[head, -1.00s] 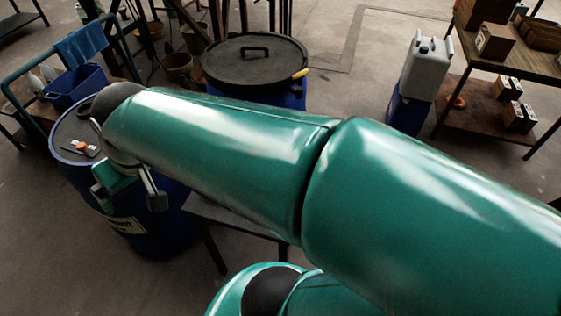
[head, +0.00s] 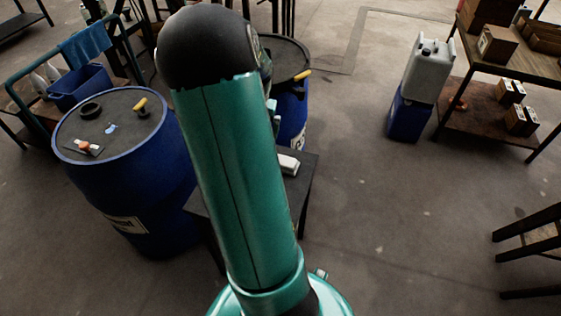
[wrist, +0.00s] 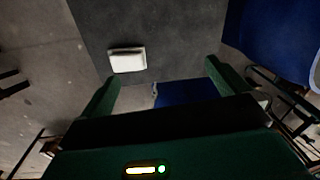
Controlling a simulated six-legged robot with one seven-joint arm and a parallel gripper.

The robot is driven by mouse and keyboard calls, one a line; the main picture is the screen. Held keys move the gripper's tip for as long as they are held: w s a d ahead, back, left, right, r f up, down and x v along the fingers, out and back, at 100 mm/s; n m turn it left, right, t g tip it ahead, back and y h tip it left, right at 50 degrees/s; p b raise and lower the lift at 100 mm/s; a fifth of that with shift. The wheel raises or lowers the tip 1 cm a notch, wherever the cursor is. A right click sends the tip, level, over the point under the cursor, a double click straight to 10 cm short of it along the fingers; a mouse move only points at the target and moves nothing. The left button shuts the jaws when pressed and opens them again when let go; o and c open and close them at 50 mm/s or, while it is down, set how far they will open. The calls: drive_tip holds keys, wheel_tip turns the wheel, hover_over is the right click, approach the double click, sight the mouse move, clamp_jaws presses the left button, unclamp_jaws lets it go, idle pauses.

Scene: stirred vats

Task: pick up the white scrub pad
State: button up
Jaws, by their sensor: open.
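The white scrub pad (head: 289,164) lies on a small dark table (head: 308,178), just right of my arm in the head view. In the wrist view the pad (wrist: 127,60) is a pale block on the dark tabletop (wrist: 185,35), beyond my fingers and nearer the left one. My gripper (wrist: 160,80) is open, with nothing between its fingers, and stands apart from the pad. In the head view my arm hides most of the gripper and part of the table.
A blue drum (head: 130,180) stands left of the table, with an orange-topped item (head: 86,147) and a yellow-handled tool (head: 140,106) on its lid. Another blue drum (head: 293,110) stands behind the table. A white canister (head: 428,70) is at right. Floor right of the table is clear.

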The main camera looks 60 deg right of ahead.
drive_tip(key=m+g, duration=0.1)
drive_tip(key=m, duration=0.1)
approach(285, 160)
wheel_tip(285, 160, down, 10)
drive_tip(key=shift+w+f, duration=0.1)
drive_tip(key=shift+f, duration=0.15)
drive_tip(key=c, duration=0.7)
